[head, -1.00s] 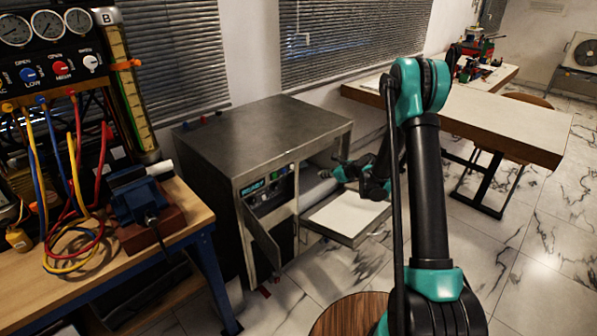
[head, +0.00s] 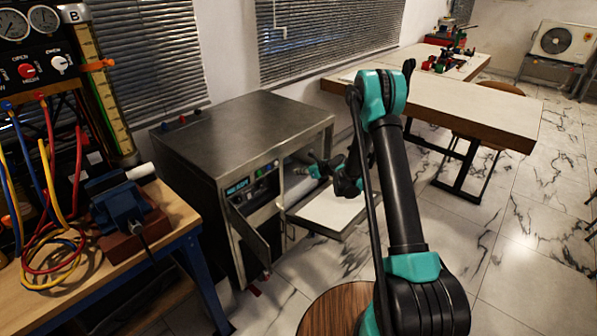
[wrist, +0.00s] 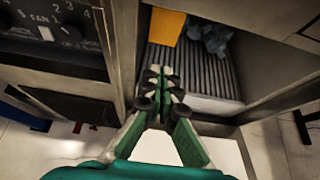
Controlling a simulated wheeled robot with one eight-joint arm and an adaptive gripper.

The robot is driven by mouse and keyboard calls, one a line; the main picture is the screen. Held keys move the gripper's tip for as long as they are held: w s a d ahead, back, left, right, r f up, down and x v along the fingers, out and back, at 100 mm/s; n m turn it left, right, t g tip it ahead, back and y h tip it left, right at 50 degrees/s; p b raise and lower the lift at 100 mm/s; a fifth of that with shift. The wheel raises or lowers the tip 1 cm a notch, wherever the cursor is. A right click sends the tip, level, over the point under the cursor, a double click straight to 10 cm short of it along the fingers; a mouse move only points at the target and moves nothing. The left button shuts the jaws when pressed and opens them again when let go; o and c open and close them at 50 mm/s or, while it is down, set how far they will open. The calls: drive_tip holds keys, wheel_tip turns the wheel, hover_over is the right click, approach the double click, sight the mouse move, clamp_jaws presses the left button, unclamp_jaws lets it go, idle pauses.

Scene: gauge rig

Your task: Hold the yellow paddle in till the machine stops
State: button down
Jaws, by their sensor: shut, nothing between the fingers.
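The yellow paddle (wrist: 167,25) hangs at the top of the machine's opening in the wrist view, above grey ribbed slats. In the head view my gripper (head: 318,167) is small at the opening, and the paddle cannot be made out there.
A pale tray (head: 330,212) juts out below the opening. A small door (head: 249,230) stands open at the machine's front. A crumpled blue-grey thing (wrist: 208,36) lies inside, right of the paddle.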

drive_tip(key=r+x, duration=0.1)
drive_tip(key=x, duration=0.9)
drive_tip(key=shift+w+a+r, duration=0.25)
drive_tip(key=shift+w+a, duration=0.25)
drive_tip(key=shift+a, duration=0.05)
